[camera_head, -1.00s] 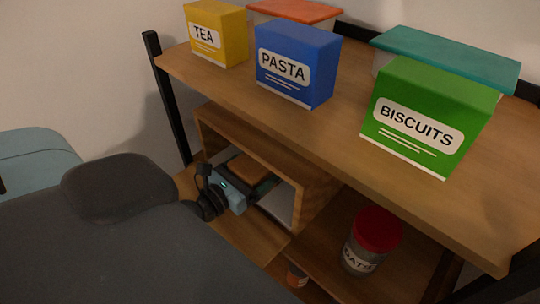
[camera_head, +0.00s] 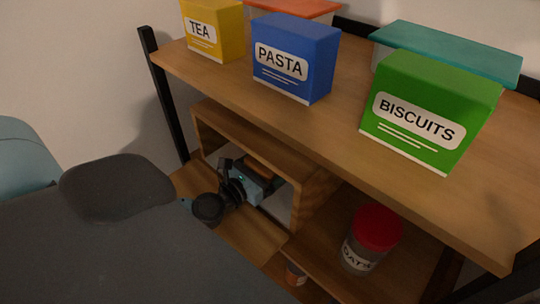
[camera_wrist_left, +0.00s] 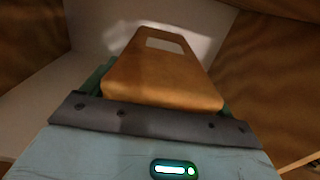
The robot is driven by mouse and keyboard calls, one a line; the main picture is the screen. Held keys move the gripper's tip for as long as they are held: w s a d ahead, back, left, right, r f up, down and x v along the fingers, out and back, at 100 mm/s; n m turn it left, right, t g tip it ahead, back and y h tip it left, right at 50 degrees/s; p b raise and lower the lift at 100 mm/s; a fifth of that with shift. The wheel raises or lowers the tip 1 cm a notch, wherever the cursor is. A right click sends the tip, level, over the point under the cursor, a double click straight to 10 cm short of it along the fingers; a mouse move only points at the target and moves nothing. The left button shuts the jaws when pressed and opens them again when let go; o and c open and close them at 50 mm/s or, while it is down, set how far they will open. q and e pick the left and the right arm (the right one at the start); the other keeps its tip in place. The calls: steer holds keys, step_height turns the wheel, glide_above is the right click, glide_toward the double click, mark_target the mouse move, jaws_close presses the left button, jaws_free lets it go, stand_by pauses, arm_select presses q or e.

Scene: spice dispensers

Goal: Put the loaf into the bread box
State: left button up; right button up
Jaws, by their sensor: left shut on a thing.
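The bread box (camera_head: 222,122) is an open-fronted wooden box on the lower shelf. My left gripper (camera_head: 264,180) reaches through its open front and is shut on the loaf (camera_head: 260,168), a brown block with a pale patch on top. In the left wrist view the loaf (camera_wrist_left: 163,75) lies between the fingers of my left gripper (camera_wrist_left: 160,90), with the box walls around it. I cannot tell whether the loaf touches the box floor. My right gripper is not in view.
A jar with a red lid (camera_head: 372,240) stands to the right of the box, and a smaller jar (camera_head: 296,273) stands lower. Yellow TEA (camera_head: 212,30), blue PASTA (camera_head: 294,58) and green BISCUITS (camera_head: 428,110) boxes stand on the shelf above.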

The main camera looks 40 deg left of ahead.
arm_select(q)
steer(key=shift+r, duration=0.1)
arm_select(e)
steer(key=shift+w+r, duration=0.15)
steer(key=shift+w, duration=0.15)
arm_select(q)
steer(key=o, duration=1.1)
steer(key=shift+o, duration=0.2)
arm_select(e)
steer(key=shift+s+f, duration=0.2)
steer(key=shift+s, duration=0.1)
